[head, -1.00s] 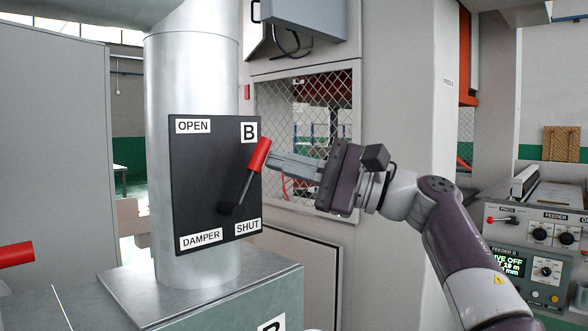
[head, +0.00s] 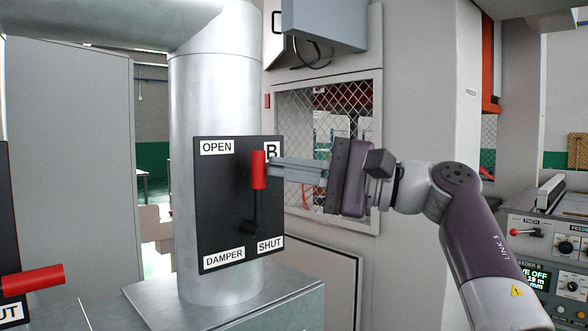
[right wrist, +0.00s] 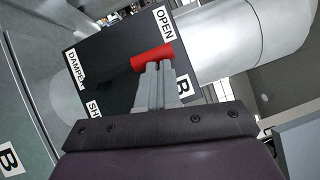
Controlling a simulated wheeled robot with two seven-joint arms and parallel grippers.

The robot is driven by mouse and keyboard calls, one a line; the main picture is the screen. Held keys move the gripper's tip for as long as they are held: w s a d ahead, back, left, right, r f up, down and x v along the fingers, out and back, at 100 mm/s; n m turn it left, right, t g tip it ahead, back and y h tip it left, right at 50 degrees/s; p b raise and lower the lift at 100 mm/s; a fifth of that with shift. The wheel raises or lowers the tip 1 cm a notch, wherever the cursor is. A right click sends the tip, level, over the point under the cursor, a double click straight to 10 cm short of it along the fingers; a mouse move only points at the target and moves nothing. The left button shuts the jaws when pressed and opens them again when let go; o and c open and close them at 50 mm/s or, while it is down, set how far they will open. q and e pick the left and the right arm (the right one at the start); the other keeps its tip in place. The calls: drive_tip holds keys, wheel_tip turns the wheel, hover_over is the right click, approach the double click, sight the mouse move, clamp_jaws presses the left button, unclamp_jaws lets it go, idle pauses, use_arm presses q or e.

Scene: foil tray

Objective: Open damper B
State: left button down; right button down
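Damper B is a black plate (head: 218,195) on a round metal duct, with OPEN at its upper left and SHUT at its lower right. Its lever has a red grip (head: 259,170) and a black arm (head: 255,210). The lever stands nearly upright, between the two labels. My right gripper (head: 271,167) comes from the right, with its fingertips against the right side of the red grip. In the right wrist view the fingers (right wrist: 158,66) are close together, and the red grip (right wrist: 150,58) lies across their tips, not between them. My left gripper is not in view.
Another black plate with a red lever grip (head: 33,281) is at the left edge. A metal box (head: 240,305) lies under the duct (head: 210,100). A feeder control panel (head: 560,245) stands at the right. A grey cabinet (head: 70,170) is at the left.

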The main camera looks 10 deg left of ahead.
idle(0.4)
drive_tip(key=s+d+f+b, duration=0.1)
drive_tip(key=d+b, duration=0.2)
drive_tip(key=d, duration=0.9)
drive_tip(key=shift+d+f, duration=0.25)
